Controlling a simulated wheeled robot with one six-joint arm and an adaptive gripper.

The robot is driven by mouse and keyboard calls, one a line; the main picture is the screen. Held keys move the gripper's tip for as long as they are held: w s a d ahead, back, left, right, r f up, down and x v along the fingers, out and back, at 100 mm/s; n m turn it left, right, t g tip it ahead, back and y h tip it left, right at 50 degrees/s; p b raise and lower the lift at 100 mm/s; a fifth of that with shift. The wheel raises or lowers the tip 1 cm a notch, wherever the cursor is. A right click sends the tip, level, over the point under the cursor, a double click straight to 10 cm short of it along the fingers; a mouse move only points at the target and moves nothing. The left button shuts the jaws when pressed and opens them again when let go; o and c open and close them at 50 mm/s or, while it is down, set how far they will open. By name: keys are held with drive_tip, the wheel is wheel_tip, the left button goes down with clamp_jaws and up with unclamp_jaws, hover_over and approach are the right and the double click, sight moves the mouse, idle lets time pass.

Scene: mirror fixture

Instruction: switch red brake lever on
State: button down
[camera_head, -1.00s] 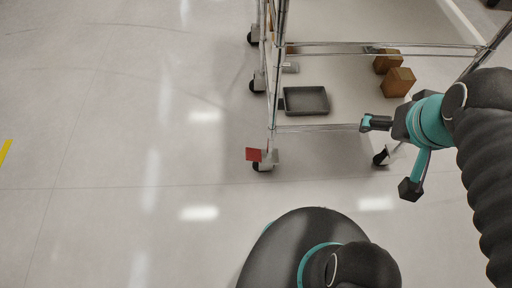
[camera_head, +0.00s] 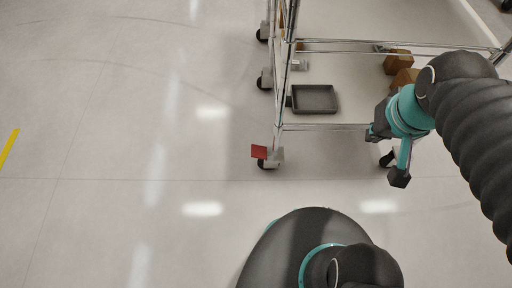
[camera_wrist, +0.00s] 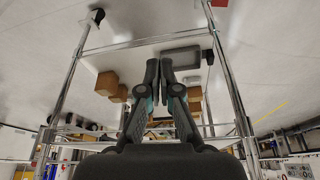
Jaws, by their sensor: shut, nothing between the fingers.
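The red brake lever (camera_head: 259,152) is a small flat plate on the caster at the near left leg of a wire rack, low by the floor. In the wrist view the red lever (camera_wrist: 219,2) shows at the top edge, partly cut off. My gripper (camera_head: 372,134) is to the right of the lever, near the rack's lower front bar and apart from the lever. In the wrist view my gripper (camera_wrist: 159,64) is shut and empty, with its fingertips pointing up the picture at the rack's inside.
The metal rack (camera_head: 335,127) has thin legs and bars. A dark tray (camera_head: 315,99) and brown boxes (camera_head: 397,63) lie within its frame. Another caster (camera_head: 387,159) stands at the right, near my gripper. The floor left of the rack is clear.

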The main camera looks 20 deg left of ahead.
drive_tip(key=w+a+f+n+g+h+b, duration=0.15)
drive_tip(key=w+a+f+g, duration=0.4)
drive_tip(key=a+f, duration=0.75)
drive_tip(key=m+t+b, duration=0.2)
drive_tip(key=m, duration=1.3)
hover_over(256, 151)
wheel_tip(256, 151, down, 22)
drive_tip(key=shift+w+r+m+h, duration=0.1)
drive_tip(key=shift+m+h, duration=0.05)
drive_tip(key=shift+m, duration=0.5)
drive_tip(key=shift+w+r+m+h, duration=0.1)
drive_tip(key=shift+m, duration=0.5)
drive_tip(key=f, duration=0.7)
drive_tip(key=d+f, duration=0.1)
drive_tip(key=f, duration=0.2)
drive_tip(key=shift+w+d+f, duration=0.1)
drive_tip(key=shift+f, duration=0.05)
drive_tip(key=shift+a+f, duration=0.25)
drive_tip(key=shift+f, duration=0.25)
drive_tip(key=shift+a+f, duration=0.25)
drive_tip(key=shift+f, duration=0.25)
drive_tip(key=shift+s+a+f, duration=0.25)
drive_tip(key=shift+a+f, duration=0.05)
drive_tip(key=shift+f, duration=0.4)
